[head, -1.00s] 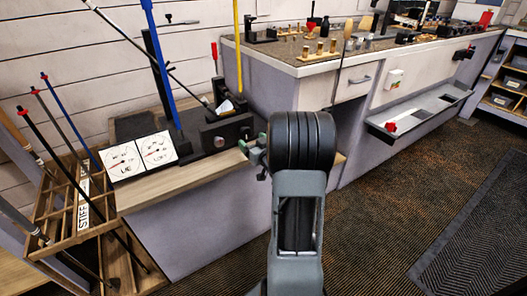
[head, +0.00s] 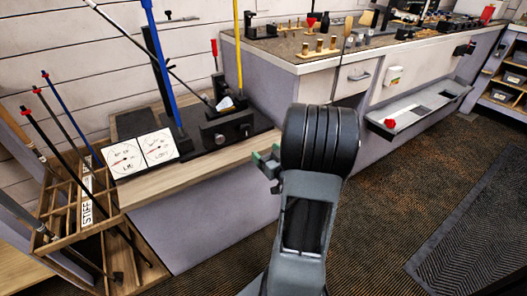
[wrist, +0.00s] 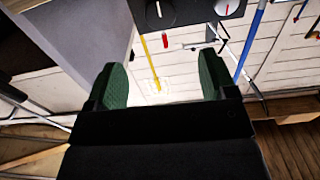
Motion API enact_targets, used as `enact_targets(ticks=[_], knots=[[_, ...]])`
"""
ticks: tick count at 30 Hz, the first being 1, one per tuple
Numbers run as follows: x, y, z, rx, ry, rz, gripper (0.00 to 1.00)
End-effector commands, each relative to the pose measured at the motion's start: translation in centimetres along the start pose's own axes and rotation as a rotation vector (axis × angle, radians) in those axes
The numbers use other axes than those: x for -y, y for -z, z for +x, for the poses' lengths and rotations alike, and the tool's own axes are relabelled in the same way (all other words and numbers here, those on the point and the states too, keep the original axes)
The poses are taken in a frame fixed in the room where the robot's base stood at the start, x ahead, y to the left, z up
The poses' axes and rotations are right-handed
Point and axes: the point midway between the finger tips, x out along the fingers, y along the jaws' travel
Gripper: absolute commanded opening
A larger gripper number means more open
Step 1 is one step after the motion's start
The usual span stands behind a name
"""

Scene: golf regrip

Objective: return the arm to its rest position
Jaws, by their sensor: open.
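My gripper (wrist: 163,88) shows in the wrist view with its two green-padded fingers spread apart and nothing between them. In the head view my arm stands in the middle foreground, and part of my gripper (head: 267,162) with a green pad sticks out to the left of the thick black joint. The rest of the gripper is hidden behind that joint. It is near the front edge of the low wooden bench (head: 190,178), apart from the things on it as far as I can tell.
A black fixture (head: 225,128) with a blue shaft (head: 160,60) and a yellow shaft (head: 237,45) stands on the bench, beside two dial cards (head: 140,154). A divided wooden rack (head: 68,205) holds several clubs at left. A long counter (head: 330,60) runs behind.

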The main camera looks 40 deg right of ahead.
Motion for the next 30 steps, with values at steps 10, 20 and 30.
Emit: enact_targets(ticks=[10, 20, 30], knots=[[0.1, 0.6, 0.2, 0.011, -0.004, -0.007, 0.78], [4.7, 12.3, 2.6, 0.326, -0.109, -0.129, 0.78], [14.9, 25.7, -3.2, 0.822, -0.111, -0.126, 0.78]])
